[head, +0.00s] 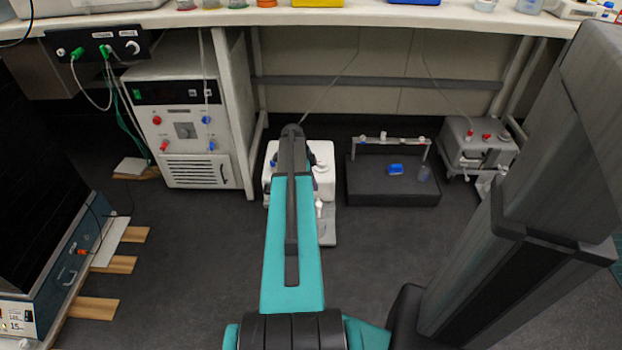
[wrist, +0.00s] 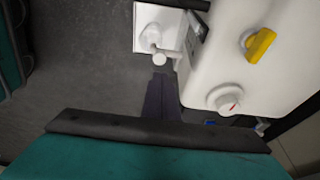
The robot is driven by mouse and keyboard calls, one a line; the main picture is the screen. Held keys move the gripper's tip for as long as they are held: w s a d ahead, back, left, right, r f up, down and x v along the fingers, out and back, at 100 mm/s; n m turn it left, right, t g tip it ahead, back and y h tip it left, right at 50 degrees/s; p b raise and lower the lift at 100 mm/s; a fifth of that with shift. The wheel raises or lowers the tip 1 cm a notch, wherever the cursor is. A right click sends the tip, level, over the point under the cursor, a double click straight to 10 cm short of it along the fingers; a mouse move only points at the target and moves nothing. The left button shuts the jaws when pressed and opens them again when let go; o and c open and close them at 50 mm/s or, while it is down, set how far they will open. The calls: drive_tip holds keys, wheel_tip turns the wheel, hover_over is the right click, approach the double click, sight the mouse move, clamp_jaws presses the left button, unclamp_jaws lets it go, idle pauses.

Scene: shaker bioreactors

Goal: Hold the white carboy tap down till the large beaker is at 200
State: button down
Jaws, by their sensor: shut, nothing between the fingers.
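The white carboy (head: 325,184) stands on the floor under the bench, partly hidden behind my arm. In the wrist view the carboy (wrist: 222,50) fills the right side, with a yellow handle (wrist: 260,44) and a white round cap (wrist: 225,98). A small white tap-like part (wrist: 160,58) sticks out beside its left side, over a white square plate (wrist: 173,17). My gripper (wrist: 160,78) is shut and empty, its dark fingertips just below that part in the picture; contact cannot be told.
A white control unit (head: 180,90) stands left of the carboy. A dark low platform (head: 390,192) with a blue item stands to its right, and a grey pump-like box (head: 478,140) beyond. The bench top (head: 330,17) overhangs them.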

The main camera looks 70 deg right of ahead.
sight(318, 203)
drive_tip(key=x, duration=0.2)
drive_tip(key=b+x, duration=0.1)
drive_tip(key=x, duration=0.1)
drive_tip(key=b+x, duration=0.1)
drive_tip(key=x, duration=0.2)
drive_tip(key=shift+w+a+f, duration=0.15)
drive_tip(key=shift+w, duration=0.25)
drive_tip(key=shift+f, duration=0.4)
